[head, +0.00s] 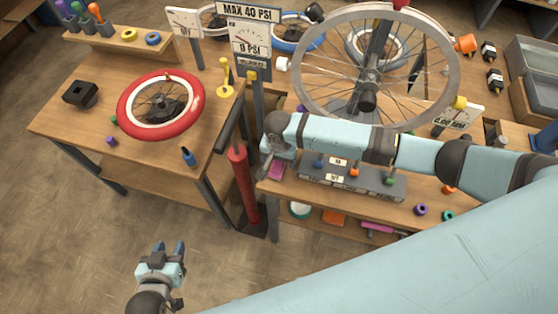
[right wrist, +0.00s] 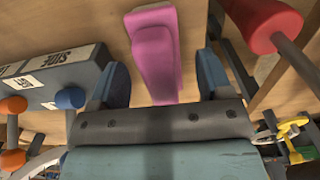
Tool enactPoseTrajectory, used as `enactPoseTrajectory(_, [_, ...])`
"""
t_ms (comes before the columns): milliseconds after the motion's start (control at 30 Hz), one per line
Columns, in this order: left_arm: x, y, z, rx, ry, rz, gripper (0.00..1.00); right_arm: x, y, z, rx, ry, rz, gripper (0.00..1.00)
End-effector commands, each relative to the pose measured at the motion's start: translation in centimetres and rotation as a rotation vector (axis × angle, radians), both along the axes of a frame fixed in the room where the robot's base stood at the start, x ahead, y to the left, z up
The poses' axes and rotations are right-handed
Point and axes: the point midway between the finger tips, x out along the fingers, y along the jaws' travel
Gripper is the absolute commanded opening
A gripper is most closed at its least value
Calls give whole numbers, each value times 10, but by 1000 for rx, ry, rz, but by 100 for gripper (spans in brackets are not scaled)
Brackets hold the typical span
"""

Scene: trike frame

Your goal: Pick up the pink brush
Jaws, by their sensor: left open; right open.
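The pink brush (right wrist: 155,45) lies on the wooden bench top in the right wrist view. It is also partly visible in the head view (head: 277,169), below my right gripper (head: 266,168). In the right wrist view my right gripper (right wrist: 160,82) is open, with one blue-grey finger to each side of the brush's near end. I cannot tell whether the fingers touch it. My left gripper (head: 171,248) is open and empty over the floor at the lower left, away from the benches.
A grey block with labels and coloured knobs (right wrist: 65,80) stands left of the brush; the head view shows it too (head: 350,180). A red pump (head: 241,185) stands at the bench's left edge. A spoked wheel (head: 375,65) rises behind. A magenta item (head: 377,228) is on the lower shelf.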

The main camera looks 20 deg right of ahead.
Motion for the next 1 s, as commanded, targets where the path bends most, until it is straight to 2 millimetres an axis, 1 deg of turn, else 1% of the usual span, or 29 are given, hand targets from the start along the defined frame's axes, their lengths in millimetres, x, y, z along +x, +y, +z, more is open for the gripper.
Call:
enactPoseTrajectory(33, [0,1,0,1,0,1,43,0,0,-5,-2,1,-1,72])
enactPoseTrajectory(100, [0,1,0,1,-1,3,43,0,0,-10,0,0,0,72])
enactPoseTrajectory(333, [0,3,-1,3,1,4,43,0,0,-12,0,-1,1,72])
enactPoseTrajectory(367, [0,3,-1,3,1,4,43,0,0,-12,0,-1,0,68])
enactPoseTrajectory(400, [0,3,-2,3,2,4,43,0,0,-12,0,-1,0,59])
enactPoseTrajectory(467, [0,3,-2,3,2,4,43,0,0,-12,0,-1,0,45])
enactPoseTrajectory(500, [0,2,-2,3,2,4,43,0,0,-12,0,-1,0,36])
enactPoseTrajectory(567, [0,2,-2,3,3,3,43,0,0,-12,0,-1,0,22])
enactPoseTrajectory(600, [0,2,-2,3,3,3,43,0,0,-12,0,-1,0,18])
enactPoseTrajectory(867, [-1,0,-2,1,4,1,43,0,0,-11,0,-1,0,18])
enactPoseTrajectory(1000, [-1,0,-2,1,4,1,43,1,0,-4,1,-2,0,18])
